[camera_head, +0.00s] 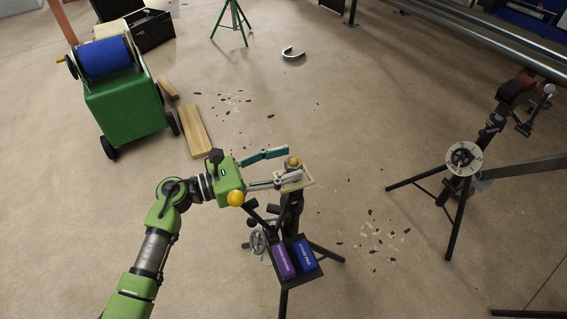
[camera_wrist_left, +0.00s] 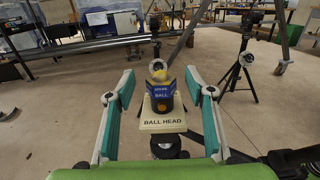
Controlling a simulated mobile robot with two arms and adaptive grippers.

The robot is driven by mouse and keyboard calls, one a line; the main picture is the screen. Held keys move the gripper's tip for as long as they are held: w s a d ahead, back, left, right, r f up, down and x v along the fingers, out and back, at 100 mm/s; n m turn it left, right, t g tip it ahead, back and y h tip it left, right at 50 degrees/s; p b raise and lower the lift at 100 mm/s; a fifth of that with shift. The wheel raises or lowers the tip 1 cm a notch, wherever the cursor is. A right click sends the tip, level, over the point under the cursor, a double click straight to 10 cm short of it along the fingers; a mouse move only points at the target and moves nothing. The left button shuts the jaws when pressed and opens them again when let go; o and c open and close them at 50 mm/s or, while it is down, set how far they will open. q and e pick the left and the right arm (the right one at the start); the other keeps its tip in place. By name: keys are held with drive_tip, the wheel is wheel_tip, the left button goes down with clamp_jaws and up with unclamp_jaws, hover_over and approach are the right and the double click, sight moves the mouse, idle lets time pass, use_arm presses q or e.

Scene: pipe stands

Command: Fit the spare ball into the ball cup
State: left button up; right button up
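A blue cup labelled SPARE BALL (camera_wrist_left: 162,92) stands between my left gripper's fingers in the left wrist view, with a yellow ball (camera_wrist_left: 160,73) at its top. The yellow ball (camera_head: 293,161) also shows in the head view. A cream plate labelled BALL HEAD (camera_wrist_left: 163,123) lies at the cup's base; it also shows in the head view (camera_head: 296,184). My left gripper (camera_head: 291,164) is open, its green fingers apart on either side of the cup. Another yellow ball (camera_head: 236,198) shows beside the gripper body; its support is unclear. My right gripper is out of view.
A dark tripod stand (camera_head: 292,212) bears the plate, with a tray of purple (camera_head: 282,261) and blue (camera_head: 301,254) boxes lower down. Another pipe stand (camera_head: 464,160) is at right. A green cart (camera_head: 125,105) and planks (camera_head: 194,130) are at left.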

sight(288, 163)
use_arm(q)
drive_tip(key=shift+b+v, duration=0.45)
drive_tip(key=shift+v, duration=2.1)
